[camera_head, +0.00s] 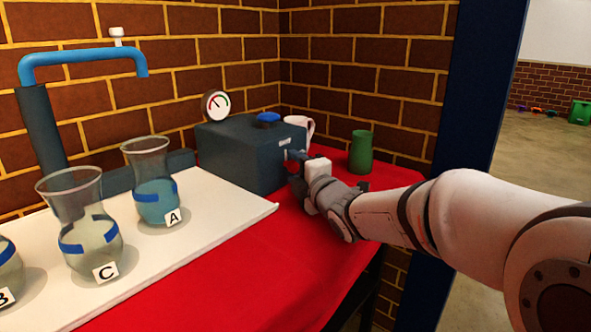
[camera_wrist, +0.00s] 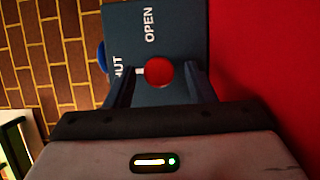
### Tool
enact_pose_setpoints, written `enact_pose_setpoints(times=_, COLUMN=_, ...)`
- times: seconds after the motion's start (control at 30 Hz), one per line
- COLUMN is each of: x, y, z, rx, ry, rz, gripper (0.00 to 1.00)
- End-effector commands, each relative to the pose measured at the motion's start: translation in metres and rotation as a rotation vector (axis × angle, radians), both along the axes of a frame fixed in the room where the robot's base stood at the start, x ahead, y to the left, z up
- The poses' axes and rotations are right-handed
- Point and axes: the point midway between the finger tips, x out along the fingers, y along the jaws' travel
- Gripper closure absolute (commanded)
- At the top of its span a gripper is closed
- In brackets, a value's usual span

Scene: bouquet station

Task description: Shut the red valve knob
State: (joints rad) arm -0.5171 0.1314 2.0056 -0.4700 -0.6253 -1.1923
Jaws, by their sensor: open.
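The red valve knob (camera_wrist: 160,73) shows in the wrist view on the face of a dark blue-grey box (camera_wrist: 184,35). A short white mark at the knob points left, toward a partly covered label ending in "HUT". The label "OPEN" is above the knob in that picture. My gripper (camera_wrist: 161,86) is open, with one finger on each side of the knob; I cannot tell whether they touch it.
A round gauge (camera_head: 216,105) and a blue cap (camera_head: 268,118) are at the box. Glass vases, including A (camera_head: 152,190) and C (camera_head: 90,235), stand on the white board (camera_head: 205,222) at left.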

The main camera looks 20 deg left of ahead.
Motion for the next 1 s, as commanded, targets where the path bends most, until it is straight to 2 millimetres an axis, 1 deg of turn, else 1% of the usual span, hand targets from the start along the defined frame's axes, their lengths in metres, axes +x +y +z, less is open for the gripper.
enact_pose_setpoints(times=0.13, x=-0.012, y=-0.014, z=0.003, rx=-0.001, ry=-0.001, rz=-0.002, gripper=0.51)
enact_pose_setpoints(times=0.4, x=-0.044, y=-0.045, z=0.002, rx=0.0, ry=0.0, rz=-0.002, gripper=0.51)
enact_pose_setpoints(times=0.5, x=-0.05, y=-0.051, z=0.001, rx=-0.001, ry=0.001, rz=-0.001, gripper=0.51)
enact_pose_setpoints(times=0.63, x=-0.053, y=-0.054, z=0.0, rx=0.001, ry=-0.001, rz=0.0, gripper=0.51)
enact_pose_setpoints(times=0.87, x=-0.053, y=-0.054, z=0.0, rx=0.0, ry=0.0, rz=0.0, gripper=0.51)
enact_pose_setpoints(times=0.93, x=-0.052, y=-0.056, z=0.003, rx=0.001, ry=0.008, rz=-0.007, gripper=0.51)
enact_pose_setpoints(times=1.0, x=-0.051, y=-0.062, z=0.009, rx=0.005, ry=0.032, rz=-0.026, gripper=0.51)
